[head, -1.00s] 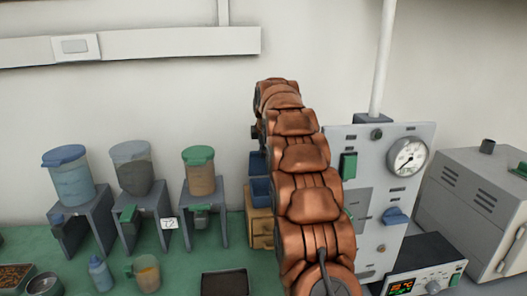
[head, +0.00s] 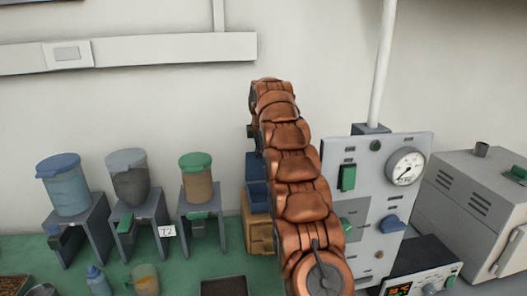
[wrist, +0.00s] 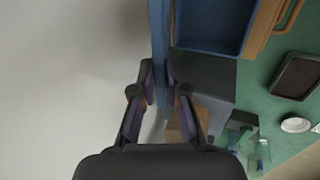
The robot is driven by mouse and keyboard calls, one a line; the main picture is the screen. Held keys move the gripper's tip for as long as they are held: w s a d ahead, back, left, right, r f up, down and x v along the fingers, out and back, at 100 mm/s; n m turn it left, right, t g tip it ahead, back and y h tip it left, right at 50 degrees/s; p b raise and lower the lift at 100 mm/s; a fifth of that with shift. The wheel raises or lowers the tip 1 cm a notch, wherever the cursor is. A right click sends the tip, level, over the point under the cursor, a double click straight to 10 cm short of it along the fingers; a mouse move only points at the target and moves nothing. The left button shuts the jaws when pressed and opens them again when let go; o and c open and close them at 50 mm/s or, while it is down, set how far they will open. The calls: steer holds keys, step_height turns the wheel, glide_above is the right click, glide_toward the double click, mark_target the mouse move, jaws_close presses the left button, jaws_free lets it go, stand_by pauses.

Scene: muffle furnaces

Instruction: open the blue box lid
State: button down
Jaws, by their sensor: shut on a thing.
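The blue box (head: 257,196) sits on a small wooden cabinet, partly hidden behind my arm in the head view. In the wrist view its blue inside (wrist: 212,25) is open to view. The blue lid (wrist: 159,45) stands raised along the box's left side there and shows nearly edge-on. My gripper (wrist: 160,72) is shut on the lid's edge, one finger on each side. In the head view my gripper is hidden behind my arm.
The wooden cabinet (head: 257,234) stands on the green bench. Lidded hoppers (head: 196,180) on grey stands are to its left, a gauge panel (head: 377,200) to its right. A dark tray (wrist: 298,76) lies near the box. The wall is close behind.

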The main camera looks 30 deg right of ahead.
steer(key=shift+w+r, duration=0.15)
steer(key=c, duration=1.2)
jaws_free()
steer(key=v, duration=0.7)
steer(key=shift+r, duration=0.15)
